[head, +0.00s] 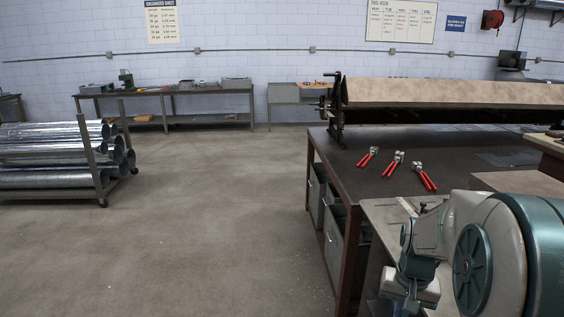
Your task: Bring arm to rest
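My gripper's fingers do not show in the head view. Large rounded white and teal jointed parts fill the lower right corner, close to the camera, in front of the bench. I cannot make out any fingertips among them, nor anything being held.
A dark workbench (381,194) at right bears several red-handled tools (394,163) and a long sheet-bending machine (450,94). A rack (103,174) of shiny metal ducts (52,152) stands at left. Tables (205,92) line the back wall. The concrete floor (210,220) between is clear.

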